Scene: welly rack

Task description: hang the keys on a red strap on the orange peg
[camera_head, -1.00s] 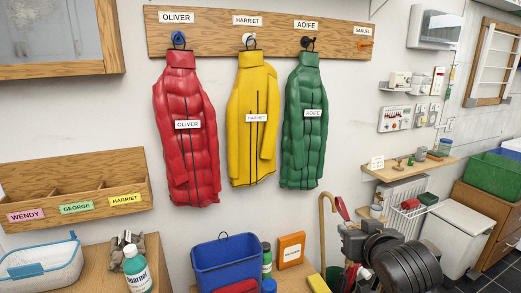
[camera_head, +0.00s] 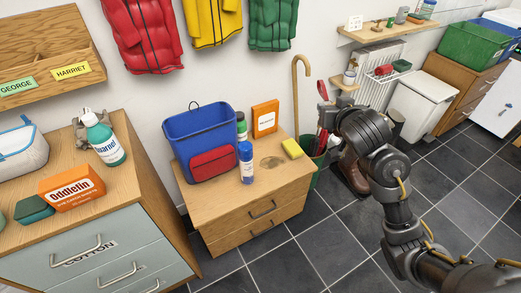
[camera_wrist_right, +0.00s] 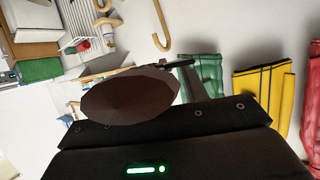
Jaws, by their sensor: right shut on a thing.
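My right gripper (camera_head: 324,90) is near the wall, to the right of a wooden cane. It is shut on a dark reddish-brown rounded thing (camera_wrist_right: 130,96), which fills the middle of the right wrist view and hides the fingertips. I cannot tell whether this is part of the keys. No key is clearly seen. The orange peg is out of view now. My left gripper is not in view.
The cane (camera_head: 296,95) rises from the green stand (camera_head: 312,170), with brown boots (camera_head: 351,172) beside it. A small wooden cabinet (camera_head: 255,205) holds a blue bin (camera_head: 200,133) and bottles. A radiator (camera_head: 378,68) and a white bin (camera_head: 420,103) stand right. Coats hang above.

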